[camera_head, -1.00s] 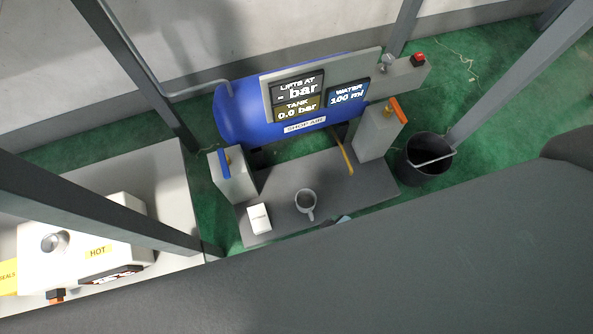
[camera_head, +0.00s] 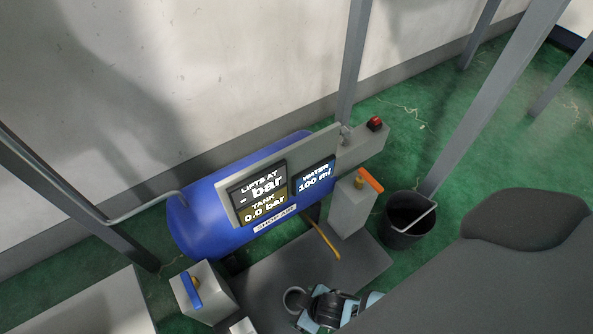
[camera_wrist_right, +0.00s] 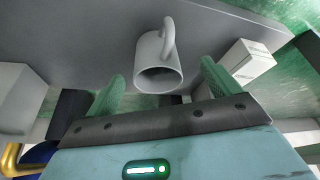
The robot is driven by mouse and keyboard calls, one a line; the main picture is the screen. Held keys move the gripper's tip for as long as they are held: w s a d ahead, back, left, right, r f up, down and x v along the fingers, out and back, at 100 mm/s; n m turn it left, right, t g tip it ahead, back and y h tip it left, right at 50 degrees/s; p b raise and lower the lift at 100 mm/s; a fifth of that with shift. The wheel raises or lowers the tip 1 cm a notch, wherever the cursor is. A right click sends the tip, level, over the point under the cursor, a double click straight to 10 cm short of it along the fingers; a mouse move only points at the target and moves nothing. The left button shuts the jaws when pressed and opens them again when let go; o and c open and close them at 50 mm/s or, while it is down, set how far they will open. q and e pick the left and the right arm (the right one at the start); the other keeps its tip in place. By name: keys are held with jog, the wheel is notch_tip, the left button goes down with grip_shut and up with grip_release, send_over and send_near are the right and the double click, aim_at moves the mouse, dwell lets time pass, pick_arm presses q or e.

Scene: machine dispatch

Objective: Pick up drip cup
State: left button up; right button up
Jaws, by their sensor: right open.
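The drip cup is a grey mug with a handle. In the head view the cup (camera_head: 294,299) stands on the dark grey base plate (camera_head: 275,275) below the tank, partly hidden by my right gripper (camera_head: 322,308). In the right wrist view the cup (camera_wrist_right: 159,68) is just beyond the fingers, its mouth facing the camera and its handle at the top. My right gripper (camera_wrist_right: 160,90) is open, with its green fingers on either side of the cup's near end, apart from it. My left gripper is not in view.
A blue tank (camera_head: 205,215) with a display panel stands behind the plate. Blue-handled (camera_head: 191,290) and orange-handled (camera_head: 368,181) valve blocks flank it. A small white box (camera_wrist_right: 248,62) stands close to the right finger in the wrist view. A black bucket (camera_head: 408,222) stands at right.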

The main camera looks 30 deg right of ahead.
aim_at(291, 300)
jog(key=w+f+b, duration=0.2)
jog(key=f+b, duration=0.1)
jog(key=shift+w+a+f, duration=0.15)
jog(key=shift+w+a, duration=0.05)
jog(key=shift+w+a+f+b, duration=0.15)
jog(key=shift+w+f+b, duration=0.2)
jog(key=shift+f, duration=0.15)
jog(key=shift+s, duration=0.1)
jog(key=c, duration=1.1)
